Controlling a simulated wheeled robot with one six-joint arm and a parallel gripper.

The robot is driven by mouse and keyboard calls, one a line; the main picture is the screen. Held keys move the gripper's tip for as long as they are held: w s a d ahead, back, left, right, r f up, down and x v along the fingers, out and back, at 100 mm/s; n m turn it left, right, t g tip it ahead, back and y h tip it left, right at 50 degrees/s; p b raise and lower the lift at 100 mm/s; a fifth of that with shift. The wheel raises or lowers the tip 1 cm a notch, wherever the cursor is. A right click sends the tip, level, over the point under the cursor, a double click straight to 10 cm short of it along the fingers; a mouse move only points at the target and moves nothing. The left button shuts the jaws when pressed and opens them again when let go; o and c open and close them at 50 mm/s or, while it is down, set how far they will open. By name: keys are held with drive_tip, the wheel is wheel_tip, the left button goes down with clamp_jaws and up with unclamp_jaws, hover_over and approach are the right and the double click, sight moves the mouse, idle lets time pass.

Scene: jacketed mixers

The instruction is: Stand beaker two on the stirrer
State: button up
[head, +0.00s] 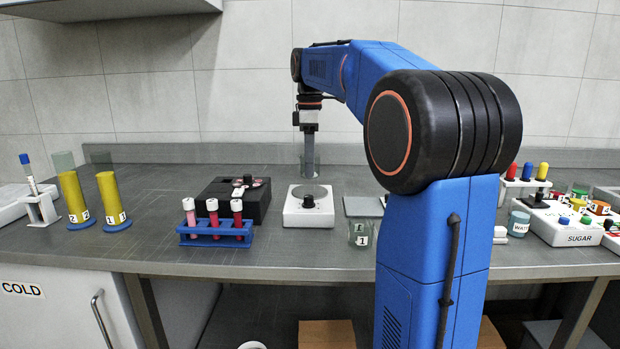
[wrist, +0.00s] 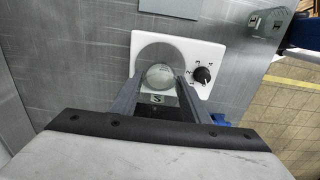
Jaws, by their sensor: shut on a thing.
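The white stirrer (head: 309,218) stands on the bench, with a round grey plate on top and a dark knob in front. In the wrist view the stirrer (wrist: 205,52) lies beneath the gripper, its knob to the right. My gripper (head: 309,127) is shut on a clear glass beaker (head: 309,158), held upright over the back of the stirrer in the head view. In the wrist view the beaker (wrist: 160,77) sits between the fingers (wrist: 156,95) and overlaps the round plate; its label seems to read 2.
A beaker labelled 1 (head: 360,237) stands right of the stirrer, by a grey plate (head: 362,206). A black box (head: 226,197) and a blue rack with tubes (head: 214,238) stand left. Yellow cylinders (head: 110,200) are farther left. My arm hides bench on the right.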

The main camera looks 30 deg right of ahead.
drive_tip(key=shift+f, duration=2.05)
drive_tip(key=shift+f, duration=0.15)
drive_tip(key=o, duration=1.1)
wheel_tip(320, 180, up, 12)
drive_tip(key=shift+r, duration=0.15)
